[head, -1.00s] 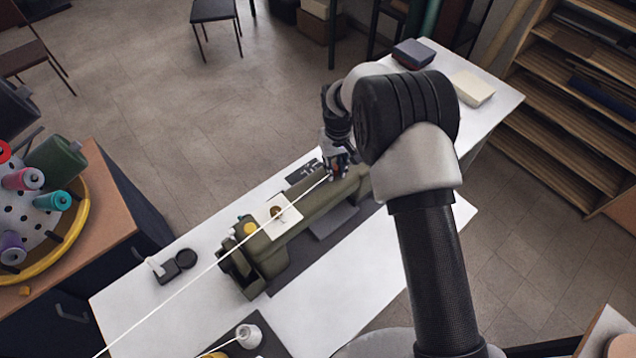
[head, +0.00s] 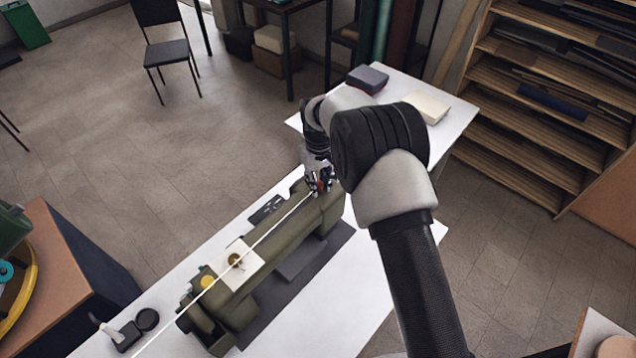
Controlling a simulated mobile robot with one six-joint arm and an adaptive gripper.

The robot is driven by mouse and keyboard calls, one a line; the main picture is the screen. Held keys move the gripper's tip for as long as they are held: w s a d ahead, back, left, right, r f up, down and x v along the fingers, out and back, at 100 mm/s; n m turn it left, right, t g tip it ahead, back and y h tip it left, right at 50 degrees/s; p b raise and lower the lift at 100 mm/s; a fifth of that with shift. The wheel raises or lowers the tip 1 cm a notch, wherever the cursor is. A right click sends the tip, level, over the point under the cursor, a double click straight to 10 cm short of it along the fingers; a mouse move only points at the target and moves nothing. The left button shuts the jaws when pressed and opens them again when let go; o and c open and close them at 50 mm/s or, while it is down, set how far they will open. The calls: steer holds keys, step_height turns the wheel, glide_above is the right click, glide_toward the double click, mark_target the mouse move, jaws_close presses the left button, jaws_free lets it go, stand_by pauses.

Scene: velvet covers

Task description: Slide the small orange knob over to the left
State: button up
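A long olive-green machine (head: 285,243), like a sewing machine, lies on a white table (head: 345,312). A small orange-red spot (head: 319,186) shows at its far end, right by my fingers; it may be the orange knob, but it is mostly hidden. My gripper (head: 318,190) points down over that end. The fingers are small and partly behind my arm, so I cannot tell whether they are open or touching anything. A yellow-orange round disc (head: 207,282) sits at the machine's near-left end, away from my gripper.
A white plate (head: 247,272) with a brass part sits on the machine. A white thread (head: 180,311) runs from the lower left towards my gripper. Dark and cream boxes (head: 427,107) stand at the table's far end. Bare table lies at the front right.

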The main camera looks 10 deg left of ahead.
mark_target(319, 182)
steer(key=o, duration=0.4)
steer(key=shift+o, duration=0.2)
step_height(319, 182, up, 12)
stand_by(0.5)
